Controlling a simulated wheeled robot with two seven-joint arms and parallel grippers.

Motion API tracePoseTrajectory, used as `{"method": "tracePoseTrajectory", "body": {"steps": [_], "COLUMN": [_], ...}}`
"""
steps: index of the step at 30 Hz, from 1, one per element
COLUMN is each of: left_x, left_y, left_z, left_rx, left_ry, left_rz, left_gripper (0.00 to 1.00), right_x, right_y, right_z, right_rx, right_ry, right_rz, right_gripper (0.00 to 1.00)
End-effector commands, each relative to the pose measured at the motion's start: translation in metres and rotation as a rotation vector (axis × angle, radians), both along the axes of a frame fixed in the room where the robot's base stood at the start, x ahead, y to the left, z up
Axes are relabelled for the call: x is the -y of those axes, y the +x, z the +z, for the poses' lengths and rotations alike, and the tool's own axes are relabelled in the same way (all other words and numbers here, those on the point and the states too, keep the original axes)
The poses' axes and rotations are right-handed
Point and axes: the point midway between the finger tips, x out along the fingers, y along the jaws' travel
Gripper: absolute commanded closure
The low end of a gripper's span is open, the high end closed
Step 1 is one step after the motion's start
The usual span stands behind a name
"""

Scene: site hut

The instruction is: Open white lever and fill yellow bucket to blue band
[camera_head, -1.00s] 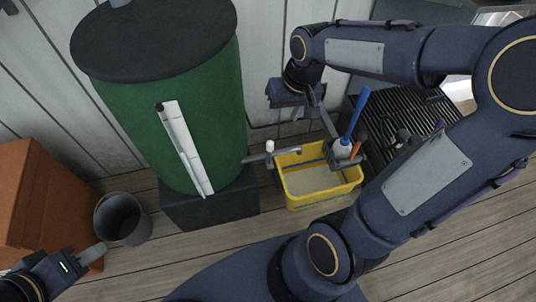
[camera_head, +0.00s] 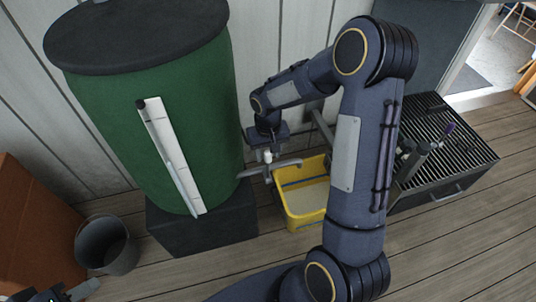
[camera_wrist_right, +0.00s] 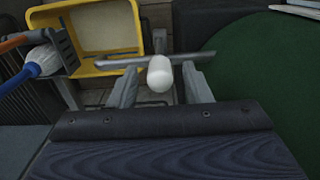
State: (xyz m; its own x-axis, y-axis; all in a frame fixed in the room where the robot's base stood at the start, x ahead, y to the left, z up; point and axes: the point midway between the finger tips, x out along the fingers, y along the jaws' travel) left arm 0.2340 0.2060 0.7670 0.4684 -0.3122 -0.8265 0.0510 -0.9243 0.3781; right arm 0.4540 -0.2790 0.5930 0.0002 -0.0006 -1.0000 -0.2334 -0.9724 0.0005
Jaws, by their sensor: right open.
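In the right wrist view the lever's rounded white end (camera_wrist_right: 160,74) shows between the two fingers of my right gripper (camera_wrist_right: 162,88), which is open. I cannot tell whether a finger touches it. The yellow bucket (camera_head: 292,222) stands on the floor by the pipe, with a blue band (camera_head: 300,183) along its inner wall. Its inside looks pale; I cannot tell any water level. My right arm hides the bucket's right side. My left gripper (camera_head: 75,293) is partly cut off at the bottom left.
A white level gauge (camera_head: 172,157) runs down the barrel, which stands on a dark block (camera_head: 205,228). A grey bucket (camera_head: 106,245) and an orange box (camera_head: 35,220) are at left. A slatted grate (camera_head: 450,145) is at right.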

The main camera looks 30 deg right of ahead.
Motion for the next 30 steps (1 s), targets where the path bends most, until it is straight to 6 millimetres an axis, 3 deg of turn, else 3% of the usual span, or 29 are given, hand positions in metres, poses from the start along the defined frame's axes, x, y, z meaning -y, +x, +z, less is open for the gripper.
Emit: {"method": "tracePoseTrajectory", "body": {"steps": [9, 19, 30], "left_x": [0.0, 0.0, 0.0], "left_y": [0.0, 0.0, 0.0], "left_z": [-0.0009, -0.0009, -0.0052], "left_rx": [0.0, 0.0, 0.0], "left_ry": [0.0, 0.0, 0.0], "left_rz": [0.0, 0.0, 0.0], "left_gripper": [0.64, 0.64, 0.64], "right_x": [-0.0001, 0.0, 0.0074], "right_y": [-0.0003, -0.0002, -0.0002], "right_z": [-0.0037, -0.0034, -0.0044], "right_rx": [-0.001, 0.0, 0.019], "right_ry": [0.0, 0.0, -0.005], "right_rz": [0.0, 0.0, -0.003], "right_gripper": [0.56, 0.99, 1.0]}}
